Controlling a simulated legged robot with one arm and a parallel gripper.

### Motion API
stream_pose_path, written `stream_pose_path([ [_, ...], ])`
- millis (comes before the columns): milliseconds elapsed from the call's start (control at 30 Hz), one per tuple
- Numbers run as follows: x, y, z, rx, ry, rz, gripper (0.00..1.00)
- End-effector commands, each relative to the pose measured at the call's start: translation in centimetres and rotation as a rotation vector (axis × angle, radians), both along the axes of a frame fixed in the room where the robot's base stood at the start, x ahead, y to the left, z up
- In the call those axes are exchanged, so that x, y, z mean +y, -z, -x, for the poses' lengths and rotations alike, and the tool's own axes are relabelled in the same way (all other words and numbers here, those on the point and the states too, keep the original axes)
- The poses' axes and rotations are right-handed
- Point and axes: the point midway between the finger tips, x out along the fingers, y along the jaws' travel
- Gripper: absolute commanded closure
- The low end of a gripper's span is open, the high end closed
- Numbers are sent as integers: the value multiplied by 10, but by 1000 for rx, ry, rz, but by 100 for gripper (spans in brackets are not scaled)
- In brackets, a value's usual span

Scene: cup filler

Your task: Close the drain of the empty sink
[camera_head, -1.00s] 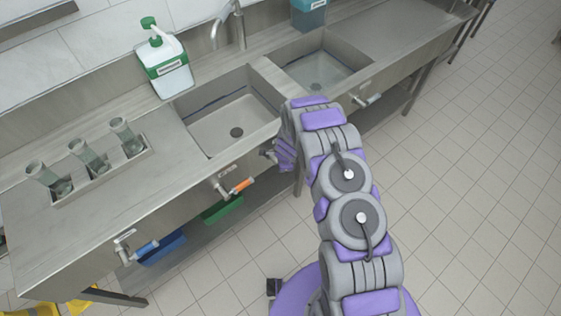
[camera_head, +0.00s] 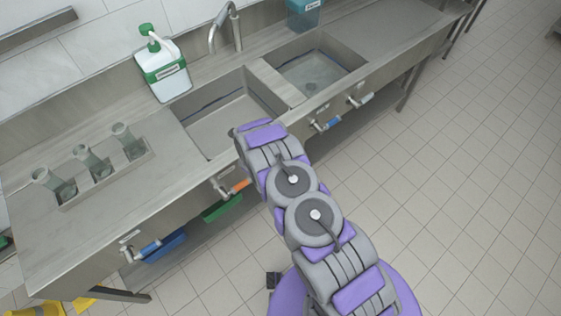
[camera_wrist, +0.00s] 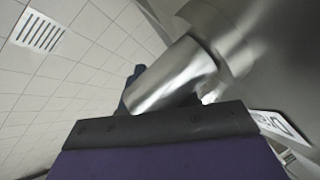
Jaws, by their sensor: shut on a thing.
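The left sink (camera_head: 208,125) is bare and dry where it shows; my arm covers its drain. Below its front edge is an orange-handled valve (camera_head: 240,186) beside a small label. In the wrist view, my gripper (camera_wrist: 165,122) shows as a black edge and purple body. It is shut on a valve's metal part (camera_wrist: 172,78), close to the sink front. A small dark blue piece sticks out beyond it. The gripped spot itself is hidden.
The right sink (camera_head: 312,85) has blue-handled (camera_head: 328,125) and pale-handled (camera_head: 362,98) valves in front. Another blue-handled valve (camera_head: 146,250) is at left. A soap bottle (camera_head: 163,75), a faucet (camera_head: 234,25) and a rack of glass flasks (camera_head: 103,172) stand on the counter. The floor at right is clear.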

Motion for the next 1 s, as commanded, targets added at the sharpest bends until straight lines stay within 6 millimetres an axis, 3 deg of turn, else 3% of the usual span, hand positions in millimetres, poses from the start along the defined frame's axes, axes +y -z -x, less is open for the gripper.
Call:
stream_pose_path([
  [500,-3,-16,-4,-217,0,289,100],
  [1000,-4,-22,-3,-260,2,352,100],
])
